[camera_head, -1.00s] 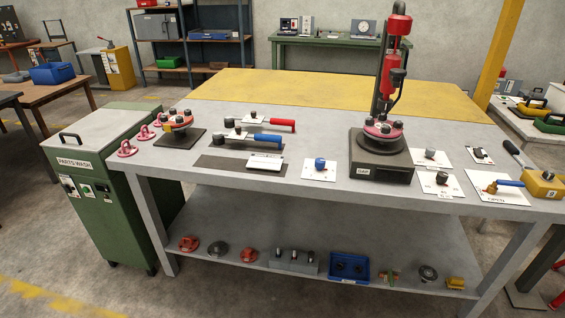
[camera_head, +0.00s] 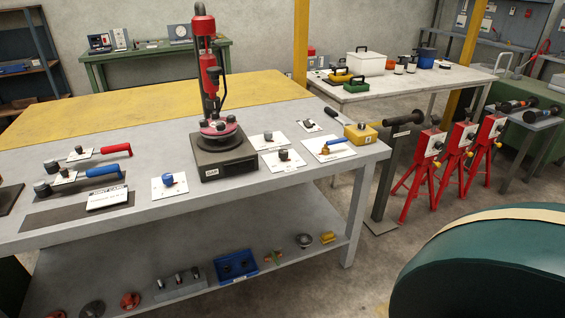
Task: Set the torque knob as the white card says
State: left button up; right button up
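The white card (camera_head: 107,197) stands on a dark grey mat (camera_head: 60,216) at the front left of the grey workbench. Its bold heading shows, but the lines below are too small to read. I cannot tell for sure which part is the torque knob. A blue knob (camera_head: 167,180) sits on a white plate right of the card. A yellow box with a dark knob on it (camera_head: 360,133) stands at the bench's right end. Wrench-like tools with a blue handle (camera_head: 103,171) and a red handle (camera_head: 117,149) lie behind the card. Neither gripper shows.
A dark pedestal (camera_head: 222,165) with a red press stands mid-bench. Several small knobbed plates (camera_head: 284,160) lie right of it. The lower shelf (camera_head: 200,268) holds a blue bin. Red stands (camera_head: 425,170) are at right. A large dark green rounded object (camera_head: 490,265) fills the lower right.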

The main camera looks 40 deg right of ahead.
aim_at(284, 153)
jog(key=i+l, duration=0.15)
jog(key=l, duration=0.2)
jog(key=i+l+z, duration=0.1)
jog(key=l, duration=0.3)
jog(key=i+l, duration=0.15)
jog(key=l, duration=0.2)
jog(key=i+l+z, duration=0.1)
jog(key=l, duration=0.25)
jog(key=i+l, duration=0.2)
jog(key=l, duration=0.15)
